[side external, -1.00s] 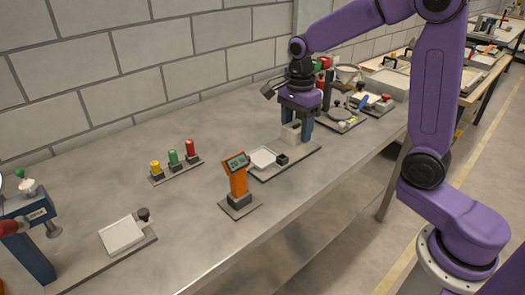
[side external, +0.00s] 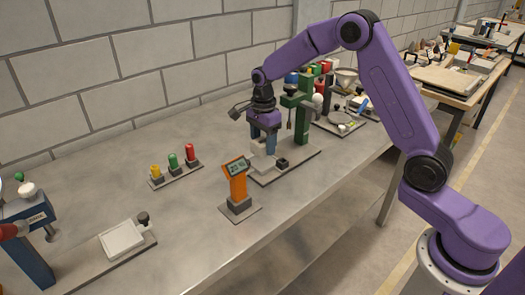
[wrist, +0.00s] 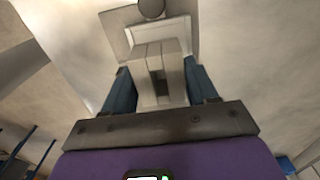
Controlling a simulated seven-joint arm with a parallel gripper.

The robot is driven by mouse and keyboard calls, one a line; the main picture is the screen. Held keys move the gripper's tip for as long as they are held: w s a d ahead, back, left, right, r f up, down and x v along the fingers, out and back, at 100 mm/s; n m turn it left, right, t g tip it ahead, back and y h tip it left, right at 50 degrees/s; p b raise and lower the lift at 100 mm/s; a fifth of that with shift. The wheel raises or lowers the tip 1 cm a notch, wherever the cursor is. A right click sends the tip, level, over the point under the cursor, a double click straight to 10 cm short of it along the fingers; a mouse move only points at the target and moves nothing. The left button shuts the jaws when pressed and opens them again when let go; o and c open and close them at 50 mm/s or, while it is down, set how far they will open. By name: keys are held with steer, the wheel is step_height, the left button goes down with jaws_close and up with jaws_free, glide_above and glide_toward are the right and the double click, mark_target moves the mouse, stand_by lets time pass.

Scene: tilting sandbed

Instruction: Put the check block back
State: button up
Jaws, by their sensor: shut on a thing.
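My gripper (side external: 263,152) has its blue fingers closed on a pale grey block, the check block (side external: 262,163). In the wrist view the block (wrist: 173,72) sits between the two fingers and shows a dark slot along its middle. It is over the white square pad (wrist: 180,28) of the station with the green stand (side external: 303,103). The block and fingers hide most of that pad in the side view. I cannot tell whether the block touches it. A dark knob (side external: 282,162) is just right of the block, on the grey base plate (side external: 300,163).
An orange post with a screen (side external: 237,185) stands in front of the block. Yellow, green and red pegs (side external: 174,163) stand on a strip at left. Another white pad (side external: 122,238) and a blue stand (side external: 32,235) are at the near left. Bare bench lies between.

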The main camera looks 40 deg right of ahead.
mark_target(262, 151)
steer(key=shift+w+f, duration=0.2)
steer(key=shift+f, duration=1.5)
steer(key=shift+f, duration=0.15)
steer(key=o, duration=1)
